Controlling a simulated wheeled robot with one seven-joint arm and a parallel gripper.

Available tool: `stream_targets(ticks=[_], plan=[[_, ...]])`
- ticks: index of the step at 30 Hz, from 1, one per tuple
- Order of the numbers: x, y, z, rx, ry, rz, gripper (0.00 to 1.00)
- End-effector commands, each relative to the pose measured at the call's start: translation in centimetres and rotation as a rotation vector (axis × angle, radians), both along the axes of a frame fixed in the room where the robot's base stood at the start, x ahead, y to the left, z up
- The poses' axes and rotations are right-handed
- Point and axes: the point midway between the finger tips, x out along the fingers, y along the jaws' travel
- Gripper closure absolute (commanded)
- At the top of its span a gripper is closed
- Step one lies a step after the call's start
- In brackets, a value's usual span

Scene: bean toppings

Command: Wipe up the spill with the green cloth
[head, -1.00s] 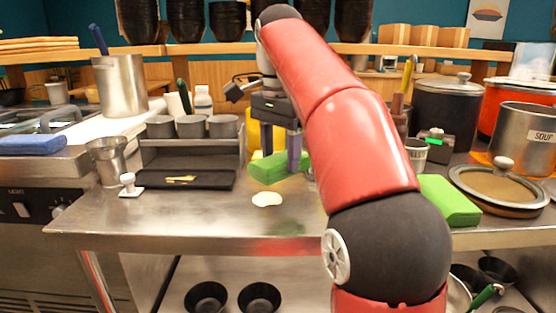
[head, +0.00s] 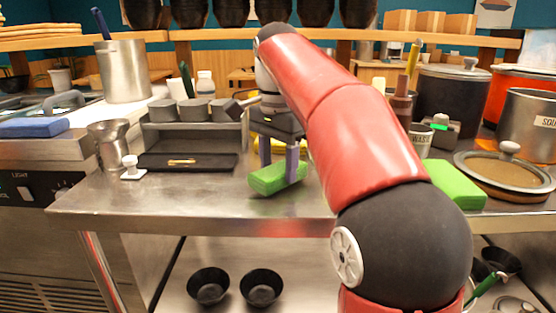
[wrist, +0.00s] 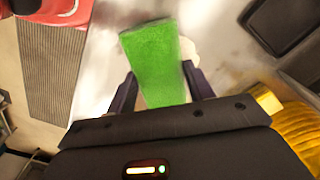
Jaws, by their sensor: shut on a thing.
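The green cloth (head: 275,179) looks like a thick green block. My gripper (head: 278,158) is shut on it and holds it low at the steel counter, slightly tilted; I cannot tell whether it touches. In the wrist view the cloth (wrist: 154,62) sticks out from between the two fingers. The spill (wrist: 190,51) is a cream patch, partly showing beside and behind the cloth in the wrist view. In the head view the spill is hidden behind the cloth.
A black tray (head: 205,162) and grey containers stand left of the cloth. A small white-knobbed item (head: 131,170) is near the left edge. Another green block (head: 456,186) and a lidded pan (head: 500,181) are at right. The front counter strip (head: 215,208) is clear.

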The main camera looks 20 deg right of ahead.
Motion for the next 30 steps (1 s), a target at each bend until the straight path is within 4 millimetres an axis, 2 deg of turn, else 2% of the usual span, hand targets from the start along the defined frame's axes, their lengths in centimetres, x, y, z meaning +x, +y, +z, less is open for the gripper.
stream_targets(ticks=[30], plan=[[0.0,0.01,-0.51,0.0,0.0,0.0,0.68]])
